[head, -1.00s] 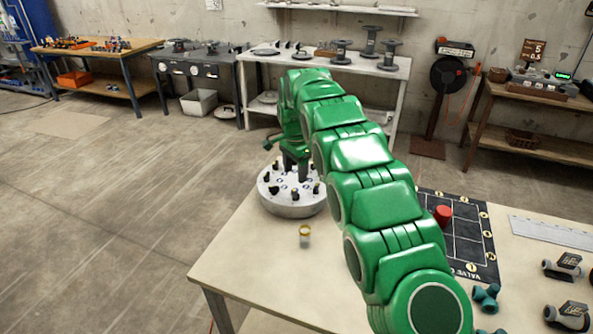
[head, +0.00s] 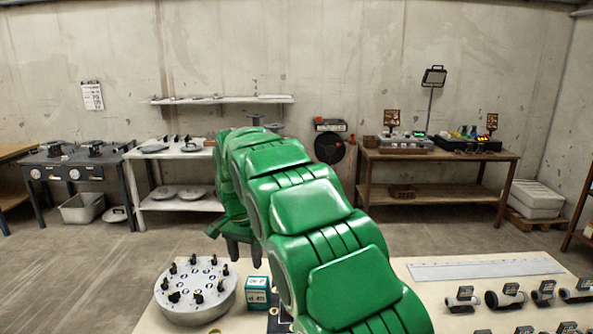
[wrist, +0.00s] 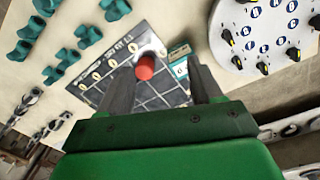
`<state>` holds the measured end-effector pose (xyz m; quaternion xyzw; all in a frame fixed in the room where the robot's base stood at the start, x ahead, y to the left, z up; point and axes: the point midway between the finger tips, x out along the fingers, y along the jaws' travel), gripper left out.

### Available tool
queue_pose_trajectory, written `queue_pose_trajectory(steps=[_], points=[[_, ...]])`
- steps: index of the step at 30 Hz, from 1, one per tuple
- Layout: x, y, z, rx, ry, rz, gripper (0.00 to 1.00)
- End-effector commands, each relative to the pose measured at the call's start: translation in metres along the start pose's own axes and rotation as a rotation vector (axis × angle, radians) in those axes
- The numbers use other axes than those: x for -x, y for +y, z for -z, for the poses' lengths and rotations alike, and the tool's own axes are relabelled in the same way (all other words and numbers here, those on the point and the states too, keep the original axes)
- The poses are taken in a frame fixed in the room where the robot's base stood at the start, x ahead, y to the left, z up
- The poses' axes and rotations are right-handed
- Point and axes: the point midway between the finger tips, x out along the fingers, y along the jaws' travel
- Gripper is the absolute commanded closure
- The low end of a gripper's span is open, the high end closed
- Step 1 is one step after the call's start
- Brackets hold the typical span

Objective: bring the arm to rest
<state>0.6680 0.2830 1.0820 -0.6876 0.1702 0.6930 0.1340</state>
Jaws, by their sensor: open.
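My gripper (wrist: 161,88) is open and empty in the wrist view, its two dark fingers apart above the table. In the head view my green arm reaches forward over the table, and the gripper (head: 241,250) hangs behind it, partly hidden. Below the gripper in the wrist view lie a dark gridded mat (wrist: 112,72) and a red cylinder (wrist: 145,68) standing on it. The cylinder shows between the fingers in the picture, but no contact is visible.
A round white dial stand (head: 196,291) is at the table's left, beside a teal box (head: 258,292). Several teal fittings (wrist: 62,65) lie by the mat. Labelled pipe parts (head: 507,297) and a ruler (head: 485,269) are at the right. Benches line the back wall.

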Motion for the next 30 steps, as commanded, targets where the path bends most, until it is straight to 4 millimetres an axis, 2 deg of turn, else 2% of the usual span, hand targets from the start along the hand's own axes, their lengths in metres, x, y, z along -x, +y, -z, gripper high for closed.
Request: queue_pose_trajectory(steps=[3, 14, 23, 30], points=[[0.012, 0.033, -0.002, 0.012, -0.004, -0.006, 0.35], [0.036, 0.126, -0.019, 0.068, -0.02, -0.018, 0.35], [0.046, 0.201, -0.05, 0.121, -0.044, -0.025, 0.35], [0.049, 0.257, -0.081, 0.166, -0.062, -0.024, 0.35]])
